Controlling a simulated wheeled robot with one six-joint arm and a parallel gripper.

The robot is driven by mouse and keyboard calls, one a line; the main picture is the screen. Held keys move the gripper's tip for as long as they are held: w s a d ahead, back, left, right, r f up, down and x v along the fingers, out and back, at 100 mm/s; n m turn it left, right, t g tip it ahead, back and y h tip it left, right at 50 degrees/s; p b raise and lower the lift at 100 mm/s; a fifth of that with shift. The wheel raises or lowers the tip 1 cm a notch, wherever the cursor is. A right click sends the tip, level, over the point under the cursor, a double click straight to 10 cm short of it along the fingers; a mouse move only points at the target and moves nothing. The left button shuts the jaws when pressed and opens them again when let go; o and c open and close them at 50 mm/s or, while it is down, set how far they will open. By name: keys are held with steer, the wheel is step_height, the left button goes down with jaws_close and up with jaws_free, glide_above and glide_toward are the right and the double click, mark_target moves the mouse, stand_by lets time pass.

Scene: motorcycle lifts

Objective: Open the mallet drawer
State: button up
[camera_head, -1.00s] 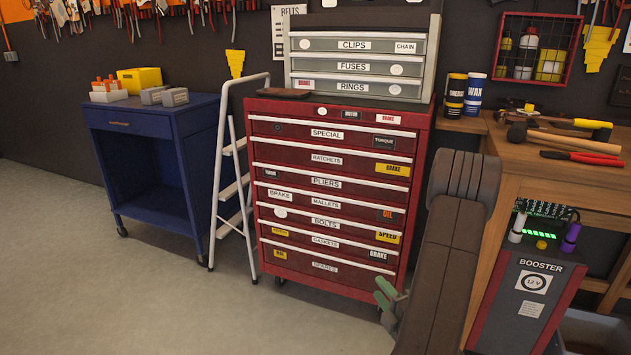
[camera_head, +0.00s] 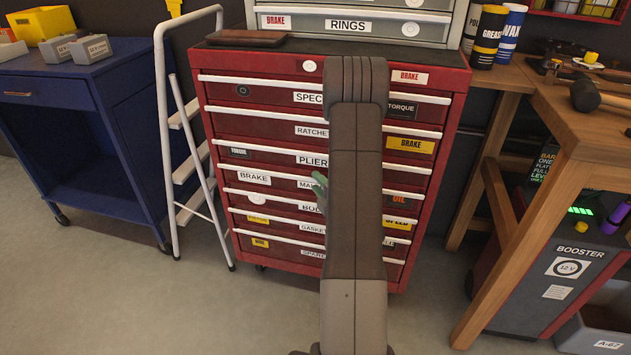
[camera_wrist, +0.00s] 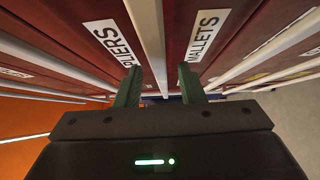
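The mallet drawer (camera_head: 280,184) is in the red tool cabinet (camera_head: 222,61) in the head view, below the pliers drawer. It looks shut, and my arm hides much of its middle. Its MALLETS label (camera_wrist: 207,35) shows in the wrist view. Its white handle bar (camera_wrist: 150,30) runs between the PLIERS and MALLETS labels. My gripper (camera_wrist: 160,72) is open, with one green finger on each side of that bar in the picture. I cannot tell whether the fingertips reach past the bar or touch it. In the head view only a bit of green finger (camera_head: 320,190) shows beside my arm.
A white stepladder (camera_head: 163,130) leans close by the cabinet's left side, with a blue cart (camera_head: 122,125) beyond it. A wooden workbench (camera_head: 570,135) and a booster unit (camera_head: 545,285) stand at the right. The floor (camera_head: 130,300) in front is clear.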

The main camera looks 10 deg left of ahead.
steer(key=shift+x, duration=1)
jaws_close()
steer(key=shift+s+f, duration=0.1)
steer(key=shift+s, duration=0.05)
